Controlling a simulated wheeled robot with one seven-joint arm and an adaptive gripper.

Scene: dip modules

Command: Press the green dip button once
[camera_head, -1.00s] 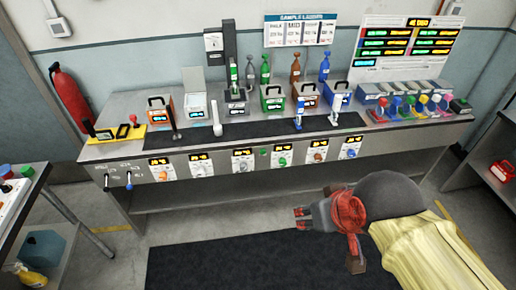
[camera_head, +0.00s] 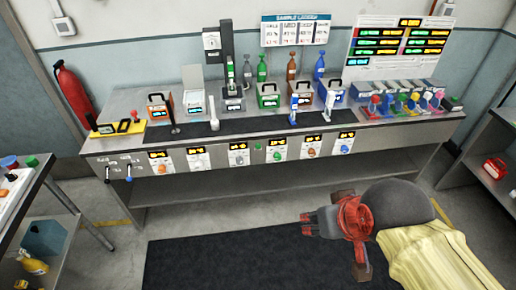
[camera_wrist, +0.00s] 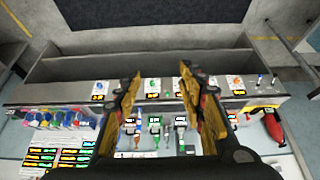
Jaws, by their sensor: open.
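A small round green button (camera_head: 257,147) sits on the front face of the long bench, between two control panels with lit displays. Other green buttons show: one (camera_head: 32,160) on the left side table and a dark green one (camera_head: 453,103) at the bench's right end. My gripper (camera_head: 308,222) is in front of and below the bench face, to the right of the front button and well apart from it. In the wrist view my gripper (camera_wrist: 160,82) has its two yellow-and-black fingers spread with nothing held between them. The bench shows upside down there.
The long bench (camera_head: 230,170) carries a green dip box (camera_head: 269,102), orange and blue boxes, bottles and several coloured levers at right. Lever knobs (camera_head: 128,180) stick out at its left front. A red extinguisher (camera_head: 74,93) stands at left.

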